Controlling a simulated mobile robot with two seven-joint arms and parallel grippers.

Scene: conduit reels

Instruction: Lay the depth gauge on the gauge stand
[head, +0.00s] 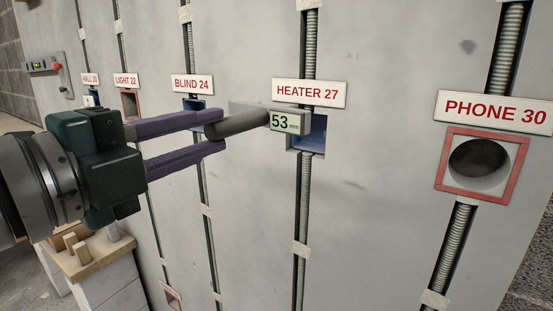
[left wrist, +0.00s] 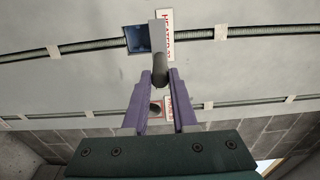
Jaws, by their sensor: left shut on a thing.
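The depth gauge (head: 240,123) has a dark grey round handle and a pale head whose display reads 53 mm. My left gripper (head: 218,131) is shut on its handle with two purple fingers. The gauge head is at the blue box under the HEATER 27 label; I cannot tell whether it touches. In the left wrist view the gauge (left wrist: 160,68) sits between the fingertips (left wrist: 160,76), its head overlapping the edge of the dark blue box. A wooden piece with upright pegs (head: 85,254), perhaps the gauge stand, is at lower left. My right gripper is not in view.
The grey wall (head: 380,200) carries vertical conduits and labelled boxes. The blue HEATER 27 box (head: 316,136) is behind the gauge; a red-framed PHONE 30 box (head: 482,160) is at right. The wooden piece tops a pale cabinet (head: 112,285). A level (head: 42,66) hangs at upper left.

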